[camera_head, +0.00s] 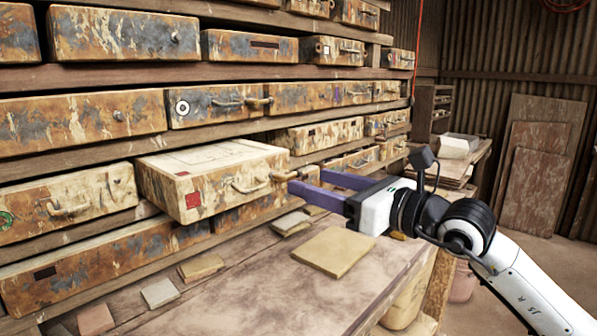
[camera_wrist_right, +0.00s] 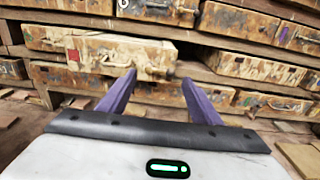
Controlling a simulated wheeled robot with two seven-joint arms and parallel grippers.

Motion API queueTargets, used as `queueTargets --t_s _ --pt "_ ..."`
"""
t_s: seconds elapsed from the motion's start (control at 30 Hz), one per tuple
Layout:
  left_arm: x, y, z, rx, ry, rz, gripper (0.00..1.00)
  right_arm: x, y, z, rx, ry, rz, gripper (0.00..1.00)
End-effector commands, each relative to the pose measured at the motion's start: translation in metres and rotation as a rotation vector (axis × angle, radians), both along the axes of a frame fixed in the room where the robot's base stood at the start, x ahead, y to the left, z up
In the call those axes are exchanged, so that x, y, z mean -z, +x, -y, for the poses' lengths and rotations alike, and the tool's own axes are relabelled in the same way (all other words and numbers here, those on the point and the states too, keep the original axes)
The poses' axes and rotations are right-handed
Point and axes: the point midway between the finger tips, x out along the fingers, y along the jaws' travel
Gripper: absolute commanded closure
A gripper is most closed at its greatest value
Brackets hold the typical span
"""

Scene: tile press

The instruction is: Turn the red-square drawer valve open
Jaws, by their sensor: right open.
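The red-square drawer (camera_head: 215,178) is a worn cream and rust box pulled partly out of the shelf in the head view. Its red square (camera_head: 193,200) is at the left of its front, with a metal handle (camera_head: 250,186) to the right. A brownish valve (camera_head: 284,176) sits at the front's right end. My right gripper (camera_head: 306,180) is open, its purple fingers pointing at the valve from the right. In the right wrist view the drawer (camera_wrist_right: 110,52) is ahead, and the fingertips (camera_wrist_right: 158,77) are spread around the valve's area; contact cannot be told. My left gripper is not seen.
Rows of similar rusty drawers fill the shelves around it, including one with a white round mark (camera_head: 183,108). A bench (camera_head: 250,275) below bears several loose tiles, one large tan tile (camera_head: 334,251) under my right gripper. Boards (camera_head: 530,170) lean at the far wall.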

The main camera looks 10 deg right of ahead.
Motion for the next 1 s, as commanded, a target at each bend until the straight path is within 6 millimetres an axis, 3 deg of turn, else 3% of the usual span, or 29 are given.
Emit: queueTargets --t_s 0.3,0.67,0.9,1.0 --pt "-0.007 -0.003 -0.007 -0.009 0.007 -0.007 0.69 -0.002 0.038 -0.026 -0.002 0.004 0.0 0.42" --pt "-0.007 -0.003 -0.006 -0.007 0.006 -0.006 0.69 0.0 0.042 -0.029 -0.002 0.002 0.001 0.42" --pt "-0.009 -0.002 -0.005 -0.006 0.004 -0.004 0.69 0.0 0.042 -0.029 -0.003 0.003 0.001 0.79" --pt "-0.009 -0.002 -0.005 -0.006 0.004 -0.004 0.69 0.0 0.042 -0.029 -0.003 0.002 0.001 0.79"
